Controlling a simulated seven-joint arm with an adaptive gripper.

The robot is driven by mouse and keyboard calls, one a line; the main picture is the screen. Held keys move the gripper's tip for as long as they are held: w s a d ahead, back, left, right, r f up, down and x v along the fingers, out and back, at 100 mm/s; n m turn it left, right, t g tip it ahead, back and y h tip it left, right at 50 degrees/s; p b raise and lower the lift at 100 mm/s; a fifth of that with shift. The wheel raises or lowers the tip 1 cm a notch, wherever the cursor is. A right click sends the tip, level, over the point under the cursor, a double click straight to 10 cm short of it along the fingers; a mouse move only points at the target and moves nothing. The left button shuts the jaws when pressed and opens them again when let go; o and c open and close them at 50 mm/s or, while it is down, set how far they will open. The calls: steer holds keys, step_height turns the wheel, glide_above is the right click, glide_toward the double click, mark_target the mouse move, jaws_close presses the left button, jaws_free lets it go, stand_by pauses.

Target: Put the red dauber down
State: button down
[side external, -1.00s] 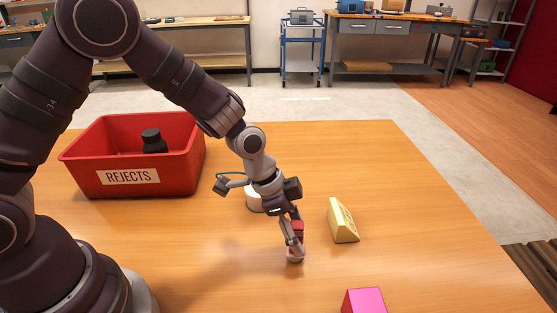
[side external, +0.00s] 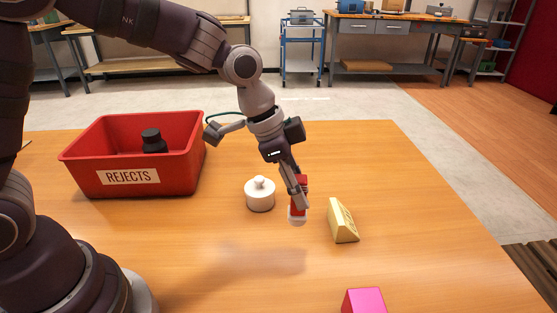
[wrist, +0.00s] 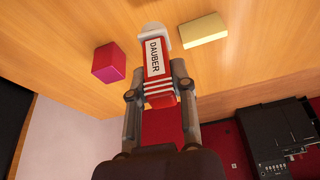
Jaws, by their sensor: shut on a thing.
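The red dauber (side external: 298,211) is a small red bottle with a white tip that points downward. My gripper (side external: 300,196) is shut on it, between the white lidded pot and the yellow wedge. In the side view the dauber appears held above the table; the exact gap under its tip is hard to judge.
A red REJECTS bin (side external: 180,178) with a black-capped bottle (side external: 153,141) inside stands at left. A white lidded pot (side external: 259,196) is left of the dauber, a yellow wedge (side external: 343,222) right. A pink block (side external: 364,301) is at the front. The table's (side external: 430,240) right side is clear.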

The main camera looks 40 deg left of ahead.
steer(key=a+r+n+t+y, duration=0.2)
steer(key=a+r+n+y, duration=0.15)
steer(key=a+n, duration=0.75)
steer(key=s+a+f+n+g+y, duration=0.2)
steer(key=s+a+n+g, duration=0.3)
steer(key=n, duration=0.8)
steer(key=s+a+f+n+g+y, duration=0.1)
steer(key=s+a+f+n+g, duration=0.2)
steer(key=s+a+n, duration=0.7)
steer(key=w+f+n, duration=0.1)
steer(key=f, duration=0.1)
steer(key=w+d+f+n, duration=0.1)
steer(key=f, duration=0.2)
steer(key=w+d+f+n, duration=0.1)
steer(key=f, duration=0.1)
steer(key=shift+w+f, duration=0.15)
steer(key=shift+w, duration=0.15)
steer(key=shift+f, duration=0.1)
steer(key=c, duration=0.9)
jaws_free()
steer(key=shift+c, duration=0.2)
